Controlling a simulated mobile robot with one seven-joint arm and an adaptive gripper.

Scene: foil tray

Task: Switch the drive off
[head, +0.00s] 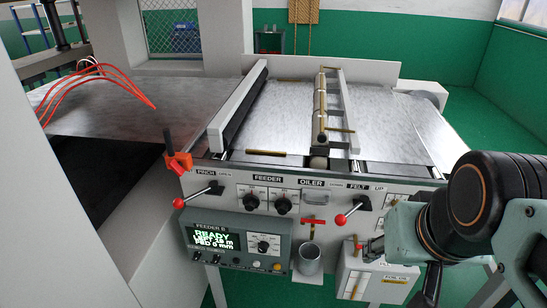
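The grey-green control box (238,240) hangs on the left of the machine's front. Its screen (213,241) has green text: READY, then smaller lines that seem to read LEFT and FED 0 mm. A dial knob (263,246) sits right of the screen, with small buttons and lamps along the bottom edge. I cannot read which control is marked for the drive. My gripper (380,247) is at the lower right, in front of the machine and to the right of the control box, apart from it. Its fingers are not clear enough to tell their opening.
Red-balled levers marked PINCH (200,195) and FELT (352,210) stick out from the front panel. Two black knobs (268,202), a red handle (313,221), a grey cup (309,259) and a white box (368,277) lie between or below. Metal sheet (120,100) covers the left.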

